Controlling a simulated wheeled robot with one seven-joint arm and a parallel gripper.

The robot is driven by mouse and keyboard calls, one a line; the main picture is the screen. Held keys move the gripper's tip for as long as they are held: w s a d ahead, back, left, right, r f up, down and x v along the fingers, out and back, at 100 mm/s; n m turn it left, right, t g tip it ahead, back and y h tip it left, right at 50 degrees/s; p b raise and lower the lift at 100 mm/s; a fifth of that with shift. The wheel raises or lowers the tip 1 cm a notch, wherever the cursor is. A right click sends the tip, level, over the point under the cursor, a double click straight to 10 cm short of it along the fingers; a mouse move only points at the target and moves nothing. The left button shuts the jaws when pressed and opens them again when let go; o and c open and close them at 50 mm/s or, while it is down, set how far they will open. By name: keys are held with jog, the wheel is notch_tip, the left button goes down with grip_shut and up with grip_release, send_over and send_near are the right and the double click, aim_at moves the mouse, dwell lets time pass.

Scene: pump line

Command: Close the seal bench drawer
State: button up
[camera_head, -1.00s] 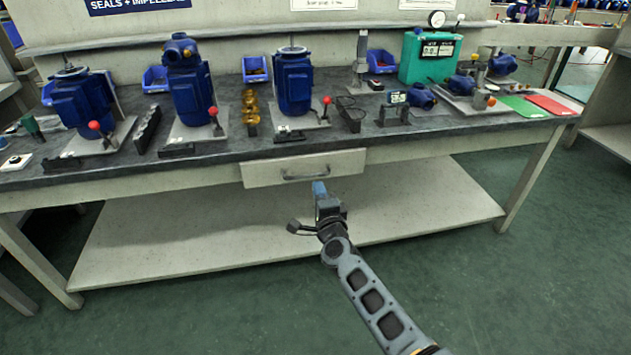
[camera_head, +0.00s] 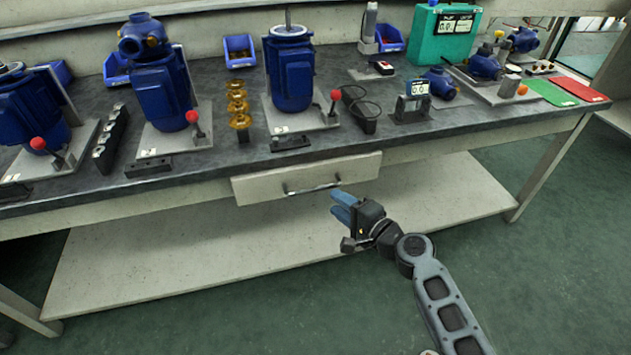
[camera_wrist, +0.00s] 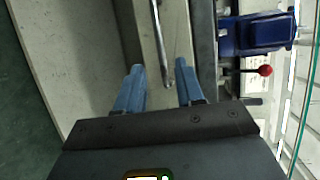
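The seal bench drawer (camera_head: 262,187) has a pale front that stands out a little from under the dark worktop, so it looks partly open. Its metal bar handle (camera_head: 312,188) runs along the front. My gripper (camera_head: 340,203) is just in front of the drawer's right end, near the right end of the handle. I cannot tell whether a finger touches the drawer front.
The worktop (camera_head: 225,165) above carries blue pumps (camera_head: 290,75), a small display unit (camera_head: 412,100) and a teal case (camera_head: 443,35). A pale lower shelf (camera_head: 180,255) lies below the drawer. The green floor in front is clear.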

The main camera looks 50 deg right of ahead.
jog(key=x, duration=0.7)
jog(key=shift+w, duration=0.25)
jog(key=shift+d, duration=0.1)
grip_shut()
